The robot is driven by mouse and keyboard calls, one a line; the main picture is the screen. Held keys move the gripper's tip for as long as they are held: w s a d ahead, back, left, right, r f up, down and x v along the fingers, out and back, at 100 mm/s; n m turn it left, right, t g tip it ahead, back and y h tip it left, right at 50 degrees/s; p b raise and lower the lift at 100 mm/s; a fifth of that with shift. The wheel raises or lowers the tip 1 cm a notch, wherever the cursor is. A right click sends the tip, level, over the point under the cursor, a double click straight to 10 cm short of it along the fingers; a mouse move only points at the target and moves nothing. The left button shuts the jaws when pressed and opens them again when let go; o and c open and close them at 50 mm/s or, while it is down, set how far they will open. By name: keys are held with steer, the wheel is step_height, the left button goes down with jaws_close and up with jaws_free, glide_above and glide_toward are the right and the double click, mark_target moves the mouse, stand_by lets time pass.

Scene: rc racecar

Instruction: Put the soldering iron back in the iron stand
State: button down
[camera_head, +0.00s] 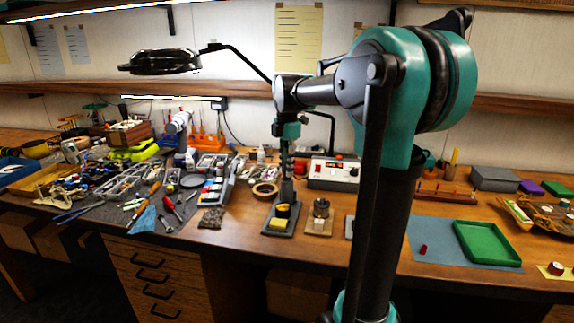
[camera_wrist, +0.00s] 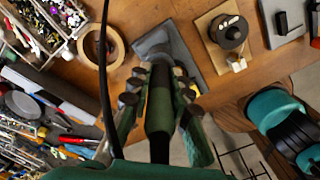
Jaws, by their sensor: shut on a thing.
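My gripper (camera_head: 286,180) points down over the bench, above the iron stand (camera_head: 270,232). In the wrist view my gripper (camera_wrist: 161,85) is shut on the soldering iron (camera_wrist: 159,110), whose dark handle lies between the fingers. The stand has a grey base (camera_wrist: 180,40) beyond the fingertips, with a yellow patch at its front in the head view. The iron's tip is hidden, and I cannot tell whether it is inside the holder or above it.
A spool on a wooden board (camera_head: 318,230) stands right of the stand, and a tape roll (camera_head: 265,190) lies behind left. The soldering station (camera_head: 333,173) is behind right. Tools crowd the left bench. A green tray (camera_head: 490,243) sits at right. A black cable (camera_wrist: 103,65) crosses the wrist view.

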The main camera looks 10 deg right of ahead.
steer(key=shift+f, duration=0.1)
steer(key=c, duration=0.9)
jaws_free()
steer(key=shift+r, duration=4.55)
